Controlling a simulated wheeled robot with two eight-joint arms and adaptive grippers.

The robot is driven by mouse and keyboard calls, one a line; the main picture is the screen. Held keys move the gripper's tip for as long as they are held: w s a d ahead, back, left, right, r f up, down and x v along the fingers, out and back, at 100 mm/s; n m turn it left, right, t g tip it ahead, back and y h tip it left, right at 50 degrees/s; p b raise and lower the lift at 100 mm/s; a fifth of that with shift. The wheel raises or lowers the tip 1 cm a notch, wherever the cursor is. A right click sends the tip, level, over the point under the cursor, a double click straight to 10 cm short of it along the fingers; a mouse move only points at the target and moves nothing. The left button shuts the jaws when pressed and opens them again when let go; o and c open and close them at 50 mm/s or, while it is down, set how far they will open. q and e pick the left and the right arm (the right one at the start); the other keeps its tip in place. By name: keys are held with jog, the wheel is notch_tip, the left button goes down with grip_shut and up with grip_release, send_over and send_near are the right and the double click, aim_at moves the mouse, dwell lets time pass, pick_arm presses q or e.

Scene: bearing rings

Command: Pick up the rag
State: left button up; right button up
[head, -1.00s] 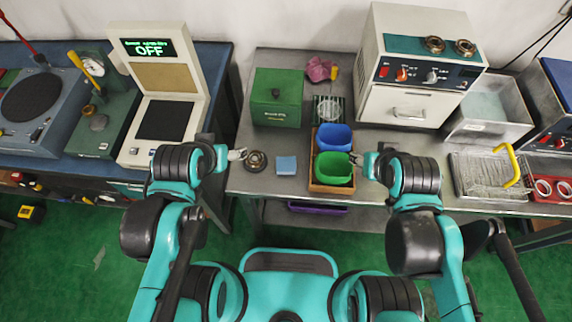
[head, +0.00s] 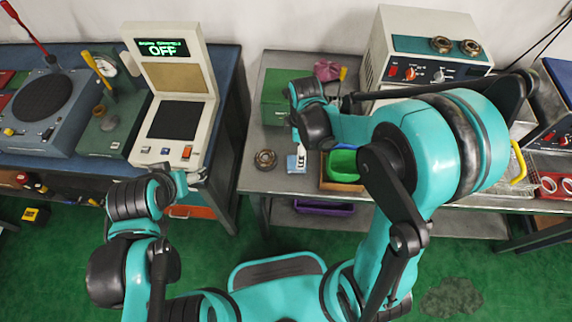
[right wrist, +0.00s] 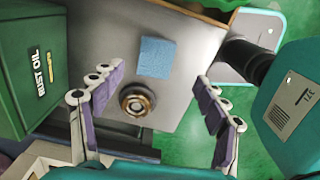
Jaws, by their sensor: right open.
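The rag appears to be a flat light-blue square (head: 292,164) on the steel bench, partly covered by my right gripper in the head view. In the right wrist view the blue square (right wrist: 157,57) lies flat, just beyond and between the fingertips. My right gripper (right wrist: 160,76) is open and empty, above the bench; in the head view it shows over the square (head: 300,160). My left gripper (head: 190,182) is at the left, in front of the white device and away from the rag; its fingers are too small to read.
A bearing ring (head: 265,159) lies close beside the blue square. A green bin (head: 343,163) in a brown tray is to the right. A pink crumpled thing (head: 327,69) lies at the back.

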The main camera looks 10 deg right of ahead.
notch_tip(320, 180, down, 3)
jog(key=shift+b, duration=0.6)
jog(key=f, duration=0.1)
jog(key=f+b, duration=0.1)
jog(key=f, duration=0.1)
jog(key=f+b, duration=0.1)
jog(key=shift+w+a+f, duration=0.15)
jog(key=shift+w+a, duration=0.1)
jog(key=shift+w, duration=0.1)
jog(key=shift+f+b, duration=0.35)
jog(key=shift+f, duration=0.05)
jog(key=shift+r, duration=0.1)
jog(key=shift+c, duration=0.9)
jog(key=c, duration=0.9)
